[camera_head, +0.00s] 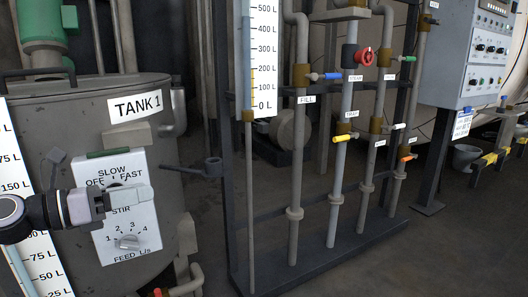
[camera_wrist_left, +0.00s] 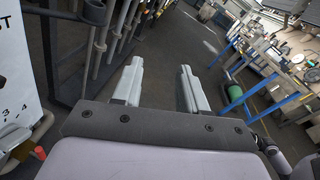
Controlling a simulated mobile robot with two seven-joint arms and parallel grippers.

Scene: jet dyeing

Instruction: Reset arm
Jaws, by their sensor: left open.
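My left gripper (camera_head: 148,192) comes in from the left in the head view, in front of the white stir and feed panel (camera_head: 128,222) on Tank 1 (camera_head: 85,115). It covers part of the panel's middle, including much of the stir control. In the left wrist view its two grey fingers (camera_wrist_left: 160,72) stand apart with nothing between them. I cannot tell how far the gripper is from the panel. The feed knob (camera_head: 129,242) shows below it. My right gripper is not in view.
A pipe rack with coloured valves, such as the red one (camera_head: 365,57) and yellow one (camera_head: 345,138), stands right of the tank. A grey control box (camera_head: 487,50) is at the far right. The left wrist view shows open floor (camera_wrist_left: 215,70) and a blue-legged workbench (camera_wrist_left: 262,102).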

